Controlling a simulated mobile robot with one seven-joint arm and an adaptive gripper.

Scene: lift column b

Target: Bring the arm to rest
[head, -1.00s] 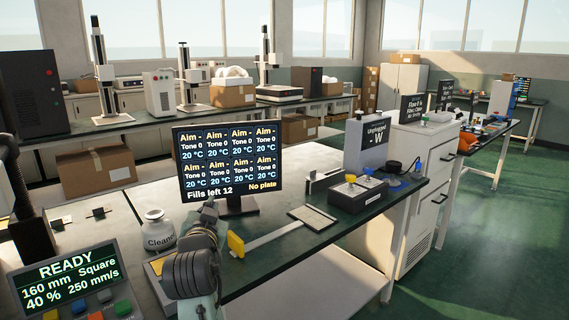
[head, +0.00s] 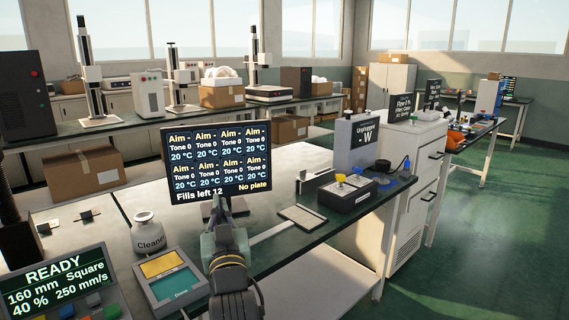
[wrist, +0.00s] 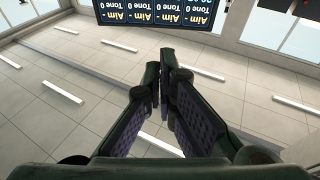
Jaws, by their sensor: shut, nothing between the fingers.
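My gripper (wrist: 163,90) is shut and empty in the wrist view, its dark fingers meeting near the middle with the ceiling beyond them. In the head view my arm rises from the bottom edge, in front of the dark monitor (head: 258,180) on the bench. My gripper (head: 221,207) there overlaps the lower part of the monitor and its stand, and I cannot tell how near they are. The same monitor shows upside down at the top of the wrist view (wrist: 158,14).
A READY panel (head: 57,276) is at lower left. The right floor is clear.

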